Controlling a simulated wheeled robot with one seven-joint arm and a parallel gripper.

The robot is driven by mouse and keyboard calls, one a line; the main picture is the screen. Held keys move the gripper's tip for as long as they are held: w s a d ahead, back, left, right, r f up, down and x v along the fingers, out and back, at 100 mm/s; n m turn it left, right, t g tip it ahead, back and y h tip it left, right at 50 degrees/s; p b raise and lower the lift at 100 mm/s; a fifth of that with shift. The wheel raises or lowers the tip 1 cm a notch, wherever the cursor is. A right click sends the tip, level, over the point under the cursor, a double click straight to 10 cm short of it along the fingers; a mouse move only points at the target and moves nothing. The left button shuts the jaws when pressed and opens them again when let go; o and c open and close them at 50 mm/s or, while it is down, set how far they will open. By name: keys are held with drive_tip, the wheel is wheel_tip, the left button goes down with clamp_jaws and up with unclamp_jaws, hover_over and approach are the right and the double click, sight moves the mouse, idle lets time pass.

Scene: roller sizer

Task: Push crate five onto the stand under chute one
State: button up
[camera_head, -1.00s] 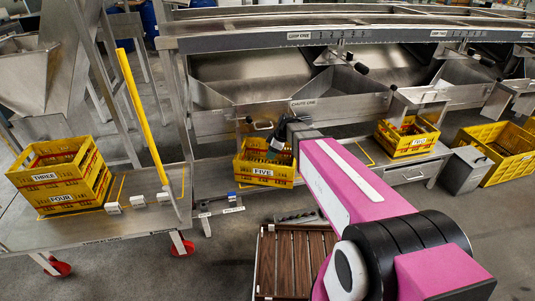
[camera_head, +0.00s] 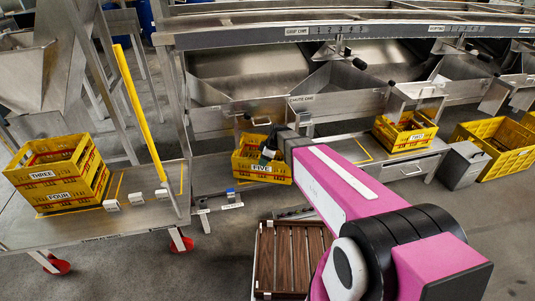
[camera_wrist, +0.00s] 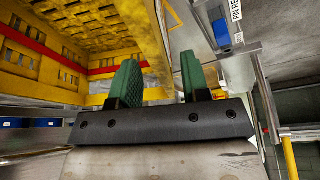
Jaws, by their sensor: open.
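Crate five (camera_head: 248,171) is a yellow plastic crate with a white FIVE label, below the hopper marked chute one (camera_head: 350,105). It looks upright. A metal stand (camera_head: 343,150) with a yellow outline extends to its right, partly hidden by my arm. My gripper (camera_wrist: 158,75) shows two green fingers, spread apart with nothing between them. In the wrist view, the yellow crate wall (camera_wrist: 40,60) with its red stripe is close beyond the fingers. In the head view the gripper is over the crate's right part; I cannot tell whether it touches.
Crate two (camera_head: 405,138) stands on the bench to the right. Crates three (camera_head: 42,174) and four (camera_head: 62,197) are stacked on a cart (camera_head: 90,228) at left, beside a yellow post (camera_head: 140,110). A brown slatted platform (camera_head: 290,262) is on the floor in front.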

sight(267, 173)
drive_tip(key=shift+x, duration=1.6)
drive_tip(key=shift+c, duration=0.3)
clamp_jaws()
